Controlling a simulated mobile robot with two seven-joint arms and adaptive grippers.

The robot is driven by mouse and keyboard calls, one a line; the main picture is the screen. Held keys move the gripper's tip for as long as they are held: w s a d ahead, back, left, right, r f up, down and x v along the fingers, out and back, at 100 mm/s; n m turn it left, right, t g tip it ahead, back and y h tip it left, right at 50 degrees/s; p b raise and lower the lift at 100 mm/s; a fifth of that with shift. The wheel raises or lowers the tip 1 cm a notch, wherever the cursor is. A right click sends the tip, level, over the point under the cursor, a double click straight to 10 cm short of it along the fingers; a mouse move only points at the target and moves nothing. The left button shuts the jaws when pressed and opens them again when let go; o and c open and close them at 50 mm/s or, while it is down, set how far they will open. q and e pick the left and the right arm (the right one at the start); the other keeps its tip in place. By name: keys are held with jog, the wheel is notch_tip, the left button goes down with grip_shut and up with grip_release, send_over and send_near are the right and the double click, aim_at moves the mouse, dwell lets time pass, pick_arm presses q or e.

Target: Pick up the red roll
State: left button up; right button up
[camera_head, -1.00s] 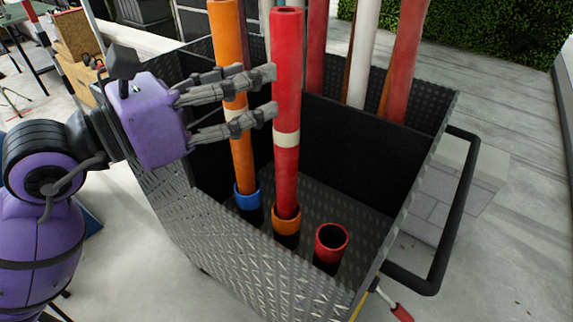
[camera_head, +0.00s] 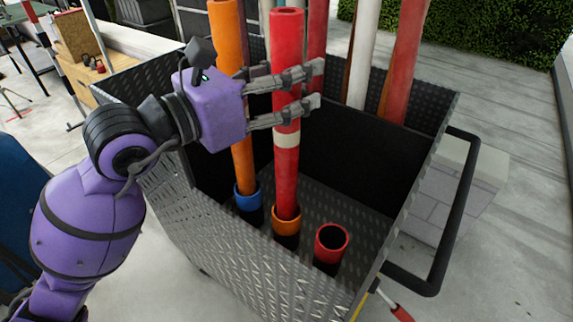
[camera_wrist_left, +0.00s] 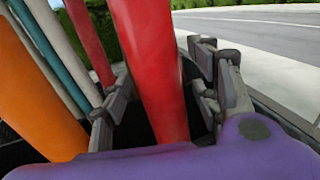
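The red roll (camera_head: 287,160) is a tall upright tube with a pale band, standing in an orange-rimmed holder (camera_head: 286,215) inside the dark metal cart. My left gripper (camera_head: 317,85) is at its upper part, above the pale band, with the fingertips reaching past the roll's right side. In the left wrist view the red roll (camera_wrist_left: 155,65) stands between the two open fingers (camera_wrist_left: 162,85). A gap shows on the left, and the right finger is close to the roll. My right gripper is not in view.
An orange roll (camera_head: 240,150) stands in a blue-rimmed holder just left of the red one. An empty red-rimmed holder (camera_head: 331,243) is at the right. White and red rolls (camera_head: 362,50) stand behind the cart's inner divider. The cart wall (camera_head: 230,250) surrounds them.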

pick_arm(q)
grip_shut()
jog(key=shift+r, duration=0.1)
dwell(0.3)
notch_tip(320, 180, up, 18)
jog(key=shift+f+p, duration=0.2)
jog(key=shift+p, duration=0.8)
jog(key=shift+r, duration=0.2)
